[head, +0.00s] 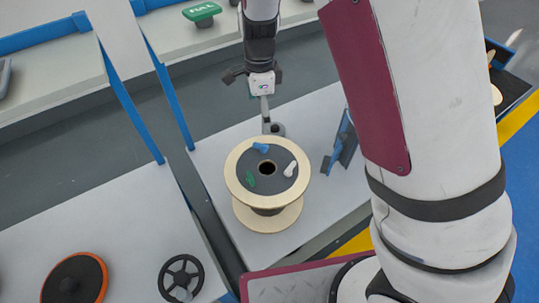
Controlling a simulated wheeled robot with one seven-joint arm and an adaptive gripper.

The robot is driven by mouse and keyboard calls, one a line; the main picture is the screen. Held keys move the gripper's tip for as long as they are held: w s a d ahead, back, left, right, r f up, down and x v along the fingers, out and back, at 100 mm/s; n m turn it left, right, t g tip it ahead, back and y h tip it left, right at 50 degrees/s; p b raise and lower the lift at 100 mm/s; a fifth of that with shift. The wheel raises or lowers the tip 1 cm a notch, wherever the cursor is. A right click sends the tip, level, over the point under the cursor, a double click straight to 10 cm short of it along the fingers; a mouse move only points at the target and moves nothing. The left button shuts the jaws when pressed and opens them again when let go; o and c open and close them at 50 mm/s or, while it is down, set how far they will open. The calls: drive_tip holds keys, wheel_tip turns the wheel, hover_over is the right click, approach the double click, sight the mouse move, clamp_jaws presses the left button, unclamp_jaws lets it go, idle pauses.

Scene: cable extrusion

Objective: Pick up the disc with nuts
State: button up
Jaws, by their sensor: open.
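A wooden cable spool (267,220) stands on the white table below the centre of the head view. A dark round disc (275,181) lies on its top flange, with a hole in the middle. Small blue (261,147), white (290,169) and green (250,180) pieces lie on this disc; I cannot tell whether they are nuts. My gripper (256,78) is beyond the spool, higher in the picture, with its dark fingers spread apart and nothing visibly held. It is apart from the disc.
A grey post (273,129) stands just behind the spool and a blue-and-dark bracket (341,145) to its right. A black handwheel (181,277) and an orange-rimmed black disc (75,280) lie on the left table. Blue frame posts (130,100) rise left of my gripper.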

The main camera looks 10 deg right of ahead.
sight(263, 146)
wheel_tip(263, 146, down, 8)
drive_tip(key=shift+w+f, duration=0.1)
drive_tip(key=shift+f, duration=0.15)
drive_tip(key=shift+s+f, duration=0.2)
drive_tip(key=shift+f, duration=2.55)
drive_tip(key=c, duration=1.3)
